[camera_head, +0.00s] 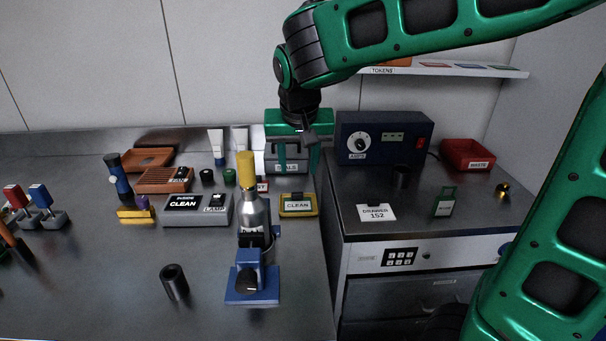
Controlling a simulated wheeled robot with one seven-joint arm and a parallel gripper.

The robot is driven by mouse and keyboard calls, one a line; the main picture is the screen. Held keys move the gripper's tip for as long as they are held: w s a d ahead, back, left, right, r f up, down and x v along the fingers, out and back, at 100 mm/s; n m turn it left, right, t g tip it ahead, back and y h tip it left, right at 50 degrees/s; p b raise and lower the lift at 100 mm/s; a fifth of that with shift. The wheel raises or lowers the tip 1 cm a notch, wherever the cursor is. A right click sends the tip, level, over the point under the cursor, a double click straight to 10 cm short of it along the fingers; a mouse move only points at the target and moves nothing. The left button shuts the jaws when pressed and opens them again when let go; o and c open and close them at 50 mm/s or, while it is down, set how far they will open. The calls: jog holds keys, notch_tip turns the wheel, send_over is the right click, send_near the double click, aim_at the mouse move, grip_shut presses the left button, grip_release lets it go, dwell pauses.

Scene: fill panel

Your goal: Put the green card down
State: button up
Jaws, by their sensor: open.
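My gripper (298,170) hangs fingers-down over the back of the left counter, near its right edge. Its two green fingers are apart, and I see no card held between them; a grey labelled box (287,166) shows behind them. A small green card-like piece (444,203) with a white label stands on the right counter, right of the white "DRAWER 152" card (376,212) and well away from my gripper. A flat green piece (499,69) also lies at the right end of the "TOKENS" shelf. I cannot tell which is the green card.
A yellow "CLEAN" tray (298,206) lies nearby. A dark blue powered box (384,138) and red bin (467,155) stand on the right counter (410,222).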

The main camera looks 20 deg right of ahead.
jog(key=shift+s+r, duration=0.1)
jog(key=shift+r, duration=0.1)
jog(key=s+d+f+m+g, duration=0.2)
jog(key=s+d+f, duration=0.2)
jog(key=s+d, duration=0.9)
jog(key=s+d+f+g, duration=0.1)
jog(key=s+d+f, duration=0.1)
jog(key=s, duration=0.5)
jog(key=s+d+f+g+y, duration=0.1)
jog(key=s+d, duration=0.3)
jog(key=s, duration=0.4)
jog(key=shift+f+m+y, duration=0.3)
jog(key=shift+f+m, duration=0.1)
jog(key=shift+f, duration=0.35)
jog(key=shift+w+f, duration=0.25)
jog(key=shift+w, duration=0.45)
